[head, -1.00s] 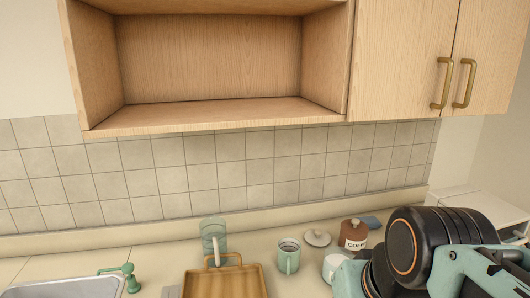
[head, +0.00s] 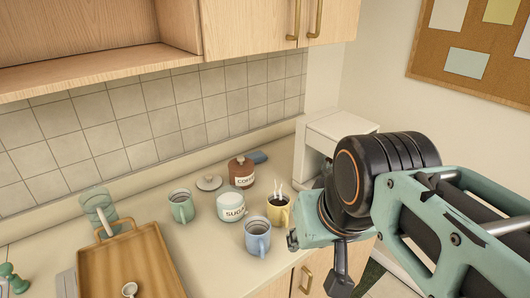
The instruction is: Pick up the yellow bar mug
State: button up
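The yellow mug (head: 278,214) stands upright on the counter near its right end in the head view. It holds dark liquid, with pale wisps of steam above it. Its right side is close to my arm in the picture. My gripper (head: 340,284) shows only in part, as a dark finger below the wrist, to the lower right of the mug and apart from it. The rest of the gripper is hidden by my arm, so its opening cannot be seen.
On the counter, a blue mug (head: 257,238), a sugar jar (head: 231,208), a brown coffee jar (head: 242,172) and a green mug (head: 181,207) stand near the yellow mug. A wooden tray (head: 100,272) lies at left. Upper cabinets (head: 255,25) hang above.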

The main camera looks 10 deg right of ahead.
aim_at(280, 213)
jog(key=l+u, duration=0.7)
jog(key=k+l+u, duration=0.1)
jog(key=u, duration=0.2)
jog(key=k+l+u, duration=0.45)
jog(key=l, duration=0.2)
jog(key=i+j+z, duration=0.55)
jog(key=j, duration=0.25)
jog(key=k+l, duration=0.05)
